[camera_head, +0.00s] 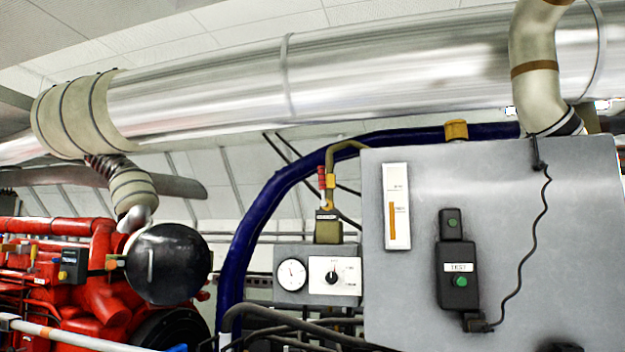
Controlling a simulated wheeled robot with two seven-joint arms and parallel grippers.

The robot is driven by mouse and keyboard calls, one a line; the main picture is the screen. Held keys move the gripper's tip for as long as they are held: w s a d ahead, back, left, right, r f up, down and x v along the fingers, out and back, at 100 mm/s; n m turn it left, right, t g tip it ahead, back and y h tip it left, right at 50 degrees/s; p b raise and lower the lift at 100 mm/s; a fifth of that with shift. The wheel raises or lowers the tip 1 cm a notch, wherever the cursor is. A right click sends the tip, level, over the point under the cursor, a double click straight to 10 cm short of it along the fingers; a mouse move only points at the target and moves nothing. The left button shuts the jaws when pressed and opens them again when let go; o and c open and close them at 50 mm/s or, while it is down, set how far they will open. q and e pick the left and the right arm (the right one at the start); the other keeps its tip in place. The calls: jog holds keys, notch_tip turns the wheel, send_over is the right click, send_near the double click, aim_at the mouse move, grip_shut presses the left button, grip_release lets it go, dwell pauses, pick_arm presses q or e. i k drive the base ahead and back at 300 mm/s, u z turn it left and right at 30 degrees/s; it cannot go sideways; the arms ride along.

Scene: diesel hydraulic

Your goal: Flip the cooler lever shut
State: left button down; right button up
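A small red lever (322,179) stands roughly upright beside a brass-coloured pipe (331,188), just left of the grey panel. A small labelled fitting (328,215) sits below it. No readable label marks it as the cooler lever, so I cannot tell for sure that it is the one. Neither of my grippers is in view, and nothing touches the lever.
A large grey panel (580,230) with a green-button test box (459,273) fills the right. A gauge box (288,275) is below the lever. A thick blue pipe (245,245) curves behind. Red machinery (100,290) and a black round tank (180,263) stand left.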

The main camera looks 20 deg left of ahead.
aim_at(322, 169)
jog(key=u, duration=0.45)
jog(key=i, duration=1.2)
jog(key=z, duration=0.2)
